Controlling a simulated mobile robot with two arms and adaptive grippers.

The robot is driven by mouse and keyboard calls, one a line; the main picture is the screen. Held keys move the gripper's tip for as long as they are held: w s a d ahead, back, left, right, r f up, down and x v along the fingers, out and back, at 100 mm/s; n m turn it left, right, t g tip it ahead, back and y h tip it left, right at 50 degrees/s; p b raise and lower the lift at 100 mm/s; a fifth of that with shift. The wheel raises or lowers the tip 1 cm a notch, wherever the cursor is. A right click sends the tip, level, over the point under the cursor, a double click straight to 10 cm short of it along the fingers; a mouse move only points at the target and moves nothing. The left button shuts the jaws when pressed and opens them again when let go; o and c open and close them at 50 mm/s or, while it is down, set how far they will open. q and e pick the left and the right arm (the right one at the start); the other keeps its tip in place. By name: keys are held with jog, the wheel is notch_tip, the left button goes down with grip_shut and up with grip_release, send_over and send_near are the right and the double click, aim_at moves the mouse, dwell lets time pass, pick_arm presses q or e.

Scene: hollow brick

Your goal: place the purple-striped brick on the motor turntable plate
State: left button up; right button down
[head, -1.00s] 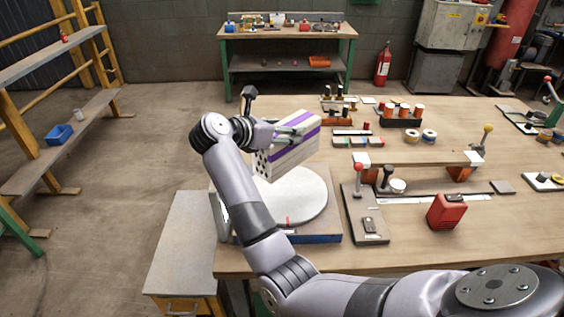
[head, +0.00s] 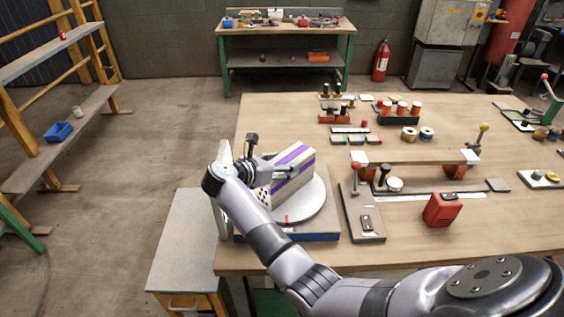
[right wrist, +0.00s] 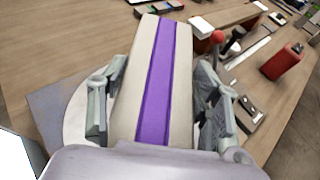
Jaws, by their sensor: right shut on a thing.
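The purple-striped brick (head: 293,170) is a pale block with a purple band along its top and holes in its near end. It is at the turntable plate (head: 312,205), a round white disc with a red mark on its near edge; whether it touches the plate cannot be told. My right gripper (head: 278,168) is shut on the brick from the left. In the right wrist view the brick (right wrist: 160,75) lies between both fingers (right wrist: 158,105), one on each side, with the plate beneath. My left gripper is not in view.
A lever box (head: 362,215) stands right of the turntable, with a red canister (head: 442,209) further right. A raised wooden bridge (head: 415,157) and spools (head: 410,133) lie behind.

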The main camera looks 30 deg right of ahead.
jog(key=shift+r, duration=0.1)
jog(key=c, duration=1)
grip_release()
jog(key=shift+f, duration=0.2)
jog(key=o, duration=0.5)
jog(key=shift+r, duration=0.1)
